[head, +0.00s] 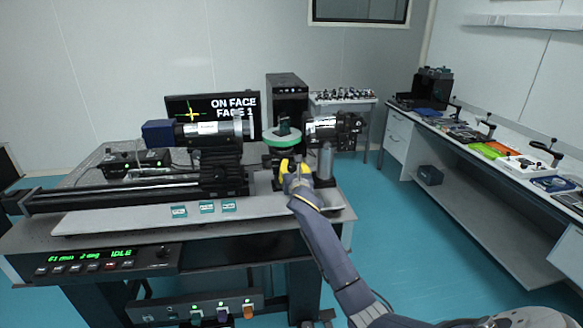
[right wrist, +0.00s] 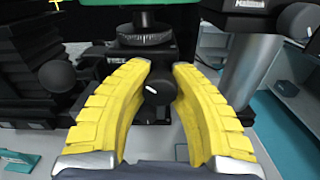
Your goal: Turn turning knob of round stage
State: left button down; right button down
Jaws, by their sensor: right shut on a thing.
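The turning knob (right wrist: 158,88) is black with a white mark, on the front of the stage. My right gripper (right wrist: 160,84) has yellow fingers on both sides of the knob and is shut on it. It also shows in the head view (head: 292,170), where the fingers hide the knob. My left gripper is in neither view.
A silver cylinder instrument (head: 212,130) stands left of the stage and a black camera-like device (head: 348,130) right of it, on a grey post (head: 325,160). Three small green labels (head: 207,207) lie in front. A monitor (head: 235,105) reads "ON FACE, FACE 1".

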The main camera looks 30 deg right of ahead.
jog(key=m, duration=1.8)
jog(key=shift+m, duration=0.4)
jog(key=m, duration=1)
jog(key=shift+m, duration=0.4)
jog(key=m, duration=1.1)
jog(key=shift+m, duration=0.4)
jog(key=m, duration=0.5)
jog(key=shift+f+m, duration=0.1)
jog(key=shift+m, duration=0.2)
